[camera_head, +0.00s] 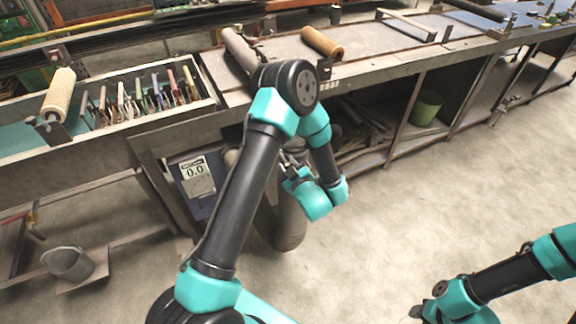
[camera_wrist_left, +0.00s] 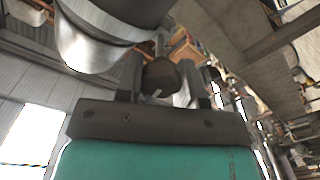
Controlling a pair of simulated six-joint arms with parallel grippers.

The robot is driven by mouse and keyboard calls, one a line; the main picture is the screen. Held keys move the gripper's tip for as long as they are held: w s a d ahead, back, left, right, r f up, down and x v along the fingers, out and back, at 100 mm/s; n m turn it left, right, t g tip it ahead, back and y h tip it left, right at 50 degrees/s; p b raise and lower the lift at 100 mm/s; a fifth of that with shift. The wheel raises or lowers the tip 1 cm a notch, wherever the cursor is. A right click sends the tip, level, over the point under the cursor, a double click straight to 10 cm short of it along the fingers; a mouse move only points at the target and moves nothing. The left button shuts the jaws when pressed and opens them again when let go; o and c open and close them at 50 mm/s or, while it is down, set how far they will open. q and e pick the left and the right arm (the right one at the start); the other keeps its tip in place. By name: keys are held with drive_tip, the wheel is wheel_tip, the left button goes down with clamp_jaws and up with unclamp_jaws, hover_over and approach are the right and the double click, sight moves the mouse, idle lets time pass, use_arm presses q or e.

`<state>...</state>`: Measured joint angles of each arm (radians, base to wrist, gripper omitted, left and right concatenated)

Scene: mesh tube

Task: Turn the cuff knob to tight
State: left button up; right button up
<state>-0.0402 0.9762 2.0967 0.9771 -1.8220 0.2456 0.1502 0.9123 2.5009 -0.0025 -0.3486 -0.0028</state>
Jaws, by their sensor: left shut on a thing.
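A small dark brown round knob (camera_wrist_left: 160,76) with a pale mark shows in the left wrist view, beside a shiny metal cuff (camera_wrist_left: 88,48) under a dark rounded body. My left gripper (camera_wrist_left: 159,82) is shut on the knob, one finger on each side. In the head view my left gripper (camera_head: 290,166) is at the bench's front, beside a dark grey upright tube (camera_head: 287,226); the knob is hidden there. My right gripper (camera_head: 416,312) is low at the lower right, small and partly cut off; its jaws are unclear.
A gauge with a display (camera_head: 195,172) reading 0.0 hangs on the bench front. The bench (camera_head: 375,48) carries rolls and a rack of coloured-handled tools (camera_head: 150,92). A bucket (camera_head: 68,263) stands at lower left. The floor at centre right is clear.

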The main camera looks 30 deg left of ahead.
use_arm(q)
drive_tip(key=m, duration=0.4)
drive_tip(key=shift+m, duration=0.3)
drive_tip(key=m, duration=0.5)
drive_tip(key=shift+w+d, duration=0.1)
drive_tip(key=m, duration=0.9)
drive_tip(key=shift+w+f+m, duration=0.1)
drive_tip(key=shift+m, duration=0.2)
drive_tip(key=m, duration=0.9)
drive_tip(key=shift+f, duration=0.1)
drive_tip(key=m, duration=0.4)
drive_tip(key=shift+m, duration=0.3)
drive_tip(key=shift+f+m, duration=0.15)
drive_tip(key=shift+m, duration=2.05)
